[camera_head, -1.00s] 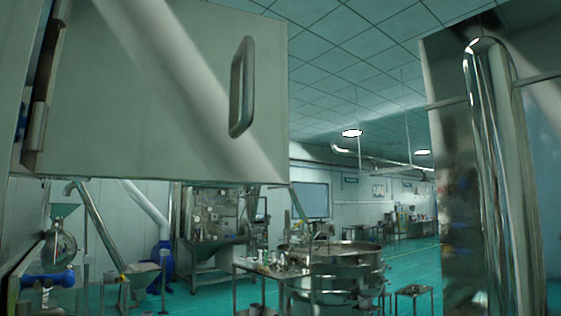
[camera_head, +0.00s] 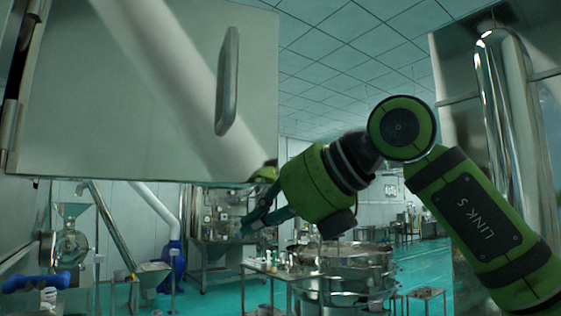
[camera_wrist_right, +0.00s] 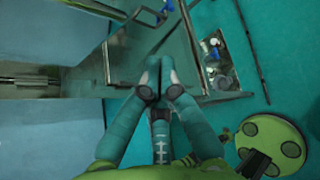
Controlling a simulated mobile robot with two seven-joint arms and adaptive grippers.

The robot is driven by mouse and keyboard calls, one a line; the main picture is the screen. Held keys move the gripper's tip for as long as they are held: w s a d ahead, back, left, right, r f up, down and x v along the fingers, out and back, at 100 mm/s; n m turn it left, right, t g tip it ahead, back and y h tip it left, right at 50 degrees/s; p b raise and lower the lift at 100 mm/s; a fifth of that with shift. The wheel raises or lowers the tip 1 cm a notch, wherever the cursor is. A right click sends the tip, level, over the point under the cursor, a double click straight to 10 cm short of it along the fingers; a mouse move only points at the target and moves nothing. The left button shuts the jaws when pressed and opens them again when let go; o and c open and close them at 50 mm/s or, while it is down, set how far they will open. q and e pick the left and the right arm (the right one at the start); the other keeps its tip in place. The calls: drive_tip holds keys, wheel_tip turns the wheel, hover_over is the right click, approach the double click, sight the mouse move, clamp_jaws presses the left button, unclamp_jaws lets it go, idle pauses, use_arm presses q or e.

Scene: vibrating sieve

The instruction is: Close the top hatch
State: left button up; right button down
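The top hatch (camera_head: 110,110) is a large pale metal door filling the upper left of the head view. It stands open, with its hinge at the left and an upright bar handle (camera_head: 228,82) near its right edge. My right arm reaches in from the right. Its teal gripper (camera_head: 250,222) points left and down, just below the hatch's lower right corner in the picture, apart from the handle. In the right wrist view the two fingers (camera_wrist_right: 157,75) come together at their tips, with nothing seen between them. My left gripper is not in view.
A tall shiny pipe (camera_head: 505,130) stands at the right. A round steel sieve (camera_head: 350,275) and a table (camera_head: 262,270) with small items stand below. A grey metal panel shows close past the fingers in the wrist view. Teal floor lies open farther back.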

sight(271, 172)
drive_tip(key=s+d+r+m+t+h, duration=0.2)
drive_tip(key=s+d+r+t+h, duration=0.35)
drive_tip(key=s+r, duration=0.45)
drive_tip(key=p+x, duration=0.1)
drive_tip(key=x, duration=0.2)
drive_tip(key=r+p+x, duration=0.1)
drive_tip(key=x, duration=0.2)
drive_tip(key=w+p+x, duration=0.1)
drive_tip(key=p+x, duration=0.1)
drive_tip(key=x, duration=0.1)
drive_tip(key=shift+w+d+r, duration=0.15)
drive_tip(key=shift+w+d, duration=0.1)
drive_tip(key=shift+d, duration=0.05)
drive_tip(key=shift+w+t, duration=0.15)
drive_tip(key=shift+t, duration=0.1)
drive_tip(key=shift+a, duration=0.1)
